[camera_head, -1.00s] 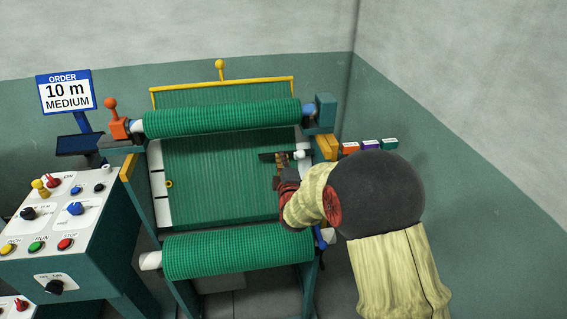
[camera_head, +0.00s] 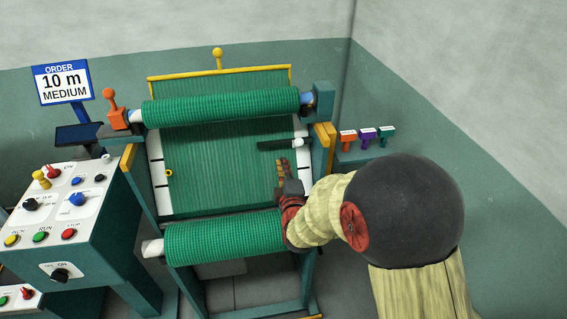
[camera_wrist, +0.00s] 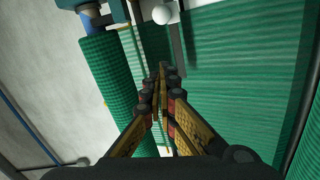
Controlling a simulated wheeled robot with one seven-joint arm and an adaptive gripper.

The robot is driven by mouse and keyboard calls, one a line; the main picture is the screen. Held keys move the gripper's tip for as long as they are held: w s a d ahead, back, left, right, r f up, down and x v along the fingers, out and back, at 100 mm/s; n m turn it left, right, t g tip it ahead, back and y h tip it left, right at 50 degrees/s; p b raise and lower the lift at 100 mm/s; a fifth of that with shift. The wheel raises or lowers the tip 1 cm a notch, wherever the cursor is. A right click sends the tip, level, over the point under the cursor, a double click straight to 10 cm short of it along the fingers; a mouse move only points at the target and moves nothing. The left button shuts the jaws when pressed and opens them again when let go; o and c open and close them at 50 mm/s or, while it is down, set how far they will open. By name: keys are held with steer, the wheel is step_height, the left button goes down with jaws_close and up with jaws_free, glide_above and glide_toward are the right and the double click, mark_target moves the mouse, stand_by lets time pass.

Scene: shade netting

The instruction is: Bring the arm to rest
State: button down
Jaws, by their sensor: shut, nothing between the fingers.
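My gripper (camera_head: 284,170) is in front of the green netting sheet (camera_head: 215,170), near its right edge and between the upper and lower rolls. Its fingers are shut and empty. In the wrist view my gripper (camera_wrist: 162,75) points toward the netting, with its fingers together. A dark bar with a white knob (camera_head: 297,142) lies across the sheet just above the fingertips. My arm reaches in from the lower right and hides part of the machine's right side.
The upper netting roll (camera_head: 220,107) and lower netting roll (camera_head: 222,237) span the frame. A control panel (camera_head: 60,205) stands at the left, below an order sign (camera_head: 64,82) reading 10 m MEDIUM. Orange, purple and green handled items (camera_head: 366,135) sit on a shelf at the right.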

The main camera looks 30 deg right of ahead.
stand_by(0.3)
steer(key=s+a+f+m+g+y, duration=0.1)
steer(key=f+m+g, duration=0.1)
steer(key=f, duration=0.2)
steer(key=s+a+f+m+g, duration=0.1)
steer(key=s+f, duration=0.1)
steer(key=f, duration=0.2)
steer(key=s+a+f+m+g+y, duration=0.1)
steer(key=f+m+g, duration=0.1)
steer(key=f, duration=0.2)
steer(key=shift+s+a+f+m+g+y, duration=0.15)
steer(key=shift+s+m+g+y, duration=0.15)
steer(key=shift+s, duration=0.05)
steer(key=s+a+r+m+g+y, duration=0.1)
steer(key=s+a+r+m+g, duration=0.15)
steer(key=s, duration=0.55)
steer(key=s+a+r+m+g+y, duration=0.1)
steer(key=s+a+r+m+g, duration=0.2)
steer(key=s, duration=0.4)
steer(key=s+a+r+m+g, duration=0.2)
steer(key=s+r, duration=0.2)
steer(key=s, duration=0.4)
steer(key=s+a+r+t, duration=0.1)
steer(key=s+r+t, duration=0.1)
steer(key=r, duration=0.9)
steer(key=shift+s+n, duration=0.35)
steer(key=shift+s, duration=0.45)
